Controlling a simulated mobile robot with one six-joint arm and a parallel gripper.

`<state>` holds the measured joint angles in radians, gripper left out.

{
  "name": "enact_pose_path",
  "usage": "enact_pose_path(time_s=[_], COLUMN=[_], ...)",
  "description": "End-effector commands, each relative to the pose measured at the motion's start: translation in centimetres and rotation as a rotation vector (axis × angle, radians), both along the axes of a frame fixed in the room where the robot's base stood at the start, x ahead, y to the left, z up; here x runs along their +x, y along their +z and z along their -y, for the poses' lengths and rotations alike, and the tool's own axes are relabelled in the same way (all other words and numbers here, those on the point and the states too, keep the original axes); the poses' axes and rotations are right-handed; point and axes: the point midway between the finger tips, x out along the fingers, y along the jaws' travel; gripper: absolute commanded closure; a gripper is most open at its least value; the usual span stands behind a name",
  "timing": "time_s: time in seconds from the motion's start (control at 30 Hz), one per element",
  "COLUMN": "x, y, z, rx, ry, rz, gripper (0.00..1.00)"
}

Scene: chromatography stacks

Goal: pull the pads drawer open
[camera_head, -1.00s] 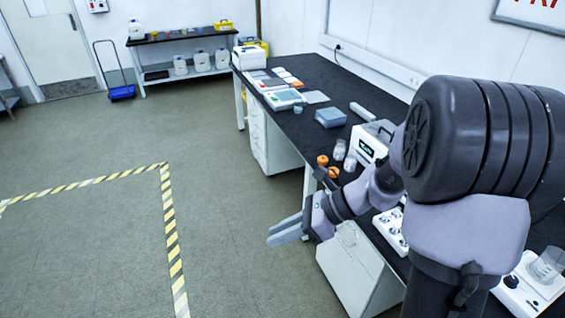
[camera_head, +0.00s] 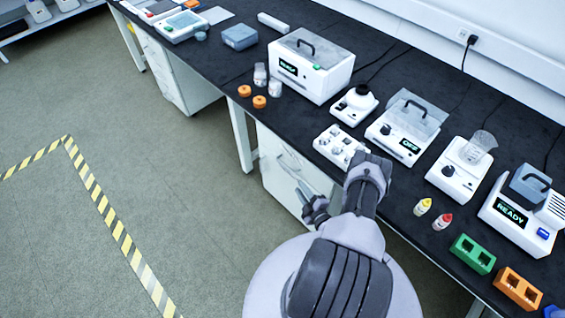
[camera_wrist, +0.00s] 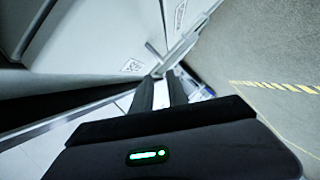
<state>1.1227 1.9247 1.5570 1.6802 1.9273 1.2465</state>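A white drawer cabinet (camera_head: 275,170) stands under the black bench, with drawer handles on its front. No label is readable, so I cannot tell which drawer is the pads drawer. My gripper (camera_head: 303,190) is at the cabinet front, partly hidden by my arm. In the wrist view, my gripper (camera_wrist: 161,76) has its two dark fingers slightly apart, with a narrow gap. The tips reach a pale bar handle (camera_wrist: 180,48) on a drawer front (camera_wrist: 95,35). Whether they touch it is unclear. Small printed labels (camera_wrist: 133,66) sit on the fronts.
The black bench top (camera_head: 225,75) carries a white READY box (camera_head: 310,68), orange caps (camera_head: 259,101), a white rack (camera_head: 338,146) and other instruments. A second cabinet (camera_head: 170,75) stands further left. The floor (camera_head: 190,190) left of the cabinet is clear, with striped tape (camera_head: 110,225).

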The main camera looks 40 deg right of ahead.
Motion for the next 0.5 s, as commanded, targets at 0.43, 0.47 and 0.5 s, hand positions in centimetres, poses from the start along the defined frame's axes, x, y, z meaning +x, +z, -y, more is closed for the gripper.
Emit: enact_pose_path(time_s=[0.43,0.47,0.5], x=[10.4,11.0,11.5], y=[-2.6,-2.7,-2.8], z=[2.5,2.6,2.8], rx=[-0.005,-0.005,-0.004], ry=[0.008,0.008,0.007], rz=[0.001,0.001,0.001], gripper=[0.81,0.81,0.81])
